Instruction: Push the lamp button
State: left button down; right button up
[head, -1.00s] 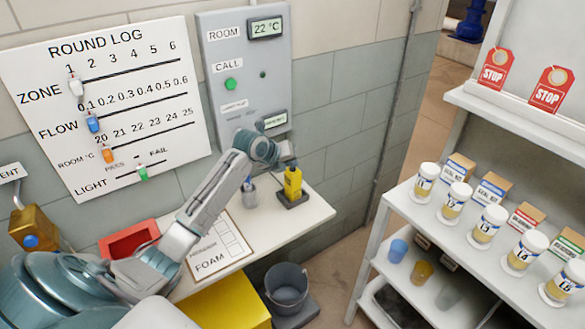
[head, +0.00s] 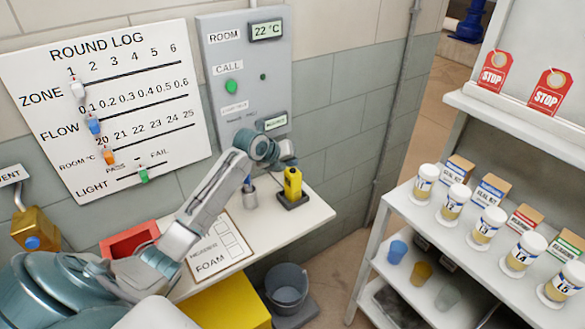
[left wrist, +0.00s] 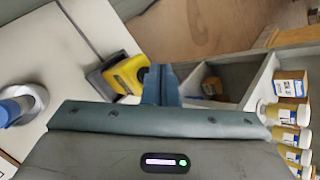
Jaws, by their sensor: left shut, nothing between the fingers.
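A grey wall panel (head: 250,45) carries a ROOM display (head: 266,30), a green CALL button (head: 232,87), a small green light (head: 263,77) and a lower display (head: 275,123). A faint label (head: 234,107) on it is too small to read. I cannot pick out a button marked lamp; my arm covers the panel's lower part. My left gripper (head: 289,160) is in front of the panel's lower right edge, above the table. In the left wrist view its fingers (left wrist: 160,85) are shut and empty. My right gripper is not seen.
A yellow device (head: 293,183) in a dark base and a metal cup (head: 249,193) stand on the white table (head: 316,208), close below my left gripper. A slider board (head: 110,105) hangs at left. A shelf (head: 425,228) with jars is at right. A bucket (head: 287,285) stands below.

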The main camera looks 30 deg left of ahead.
aim_at(290, 173)
pick_arm(q)
notch_tip(290, 173, up, 6)
jog(key=p, duration=0.4)
dwell(0.3)
dwell(0.3)
